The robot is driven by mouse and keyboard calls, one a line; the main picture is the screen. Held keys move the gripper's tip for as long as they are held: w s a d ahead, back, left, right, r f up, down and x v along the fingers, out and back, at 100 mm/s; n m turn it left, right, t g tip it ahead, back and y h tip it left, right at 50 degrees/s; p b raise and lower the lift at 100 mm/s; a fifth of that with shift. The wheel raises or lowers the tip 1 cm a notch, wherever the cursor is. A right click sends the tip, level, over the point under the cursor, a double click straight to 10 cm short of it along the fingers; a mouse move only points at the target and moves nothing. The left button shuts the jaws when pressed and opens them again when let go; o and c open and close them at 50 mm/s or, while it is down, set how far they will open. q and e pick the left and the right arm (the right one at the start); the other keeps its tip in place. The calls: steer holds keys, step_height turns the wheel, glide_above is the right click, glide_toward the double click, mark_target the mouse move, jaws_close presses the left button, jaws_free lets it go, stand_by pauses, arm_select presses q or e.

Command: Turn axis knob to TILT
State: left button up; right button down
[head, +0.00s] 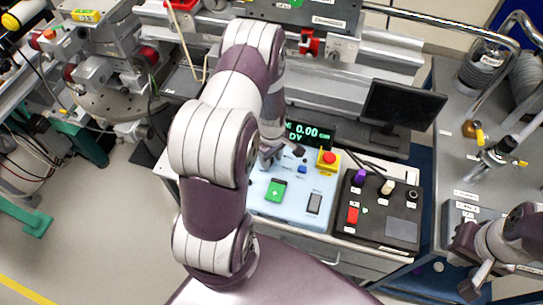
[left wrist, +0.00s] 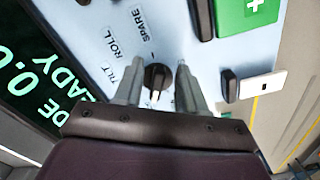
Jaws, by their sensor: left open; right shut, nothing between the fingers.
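The axis knob (left wrist: 157,77) is black and round with a white pointer mark on its lower side in the left wrist view. Labels TILT (left wrist: 107,75), ROLL (left wrist: 117,47) and SPARE (left wrist: 150,20) stand to its left and above on the pale blue panel (head: 258,203). My left gripper (left wrist: 158,86) is open, with one finger on each side of the knob; contact cannot be told. In the head view my left gripper (head: 270,160) is over the panel's back left part, and my arm hides much there. My right gripper (head: 473,288) is shut and empty at the lower right.
A green display (head: 308,132) stands behind the panel. A red emergency button (head: 329,158), a blue button (head: 302,169) and a green box (head: 276,191) are on the panel. A black control box (head: 378,225) is to its right, and a dark monitor (head: 403,104) stands behind.

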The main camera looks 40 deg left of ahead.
arm_select(q)
steer(key=shift+c, duration=0.3)
jaws_close()
steer(key=m, duration=0.4)
steer(key=shift+s+a, duration=0.15)
steer(key=shift+s, duration=0.15)
steer(key=m, duration=0.3)
steer(key=shift+s+a+m+p, duration=0.2)
steer(key=shift+m+p, duration=0.1)
steer(key=m, duration=0.4)
steer(key=shift+s+a, duration=0.15)
steer(key=shift+a, duration=0.2)
steer(key=shift+a+m, duration=0.15)
steer(key=shift+m, duration=0.9)
steer(key=shift+a+m, duration=0.15)
steer(key=shift+m, duration=0.9)
steer(key=shift+r, duration=0.1)
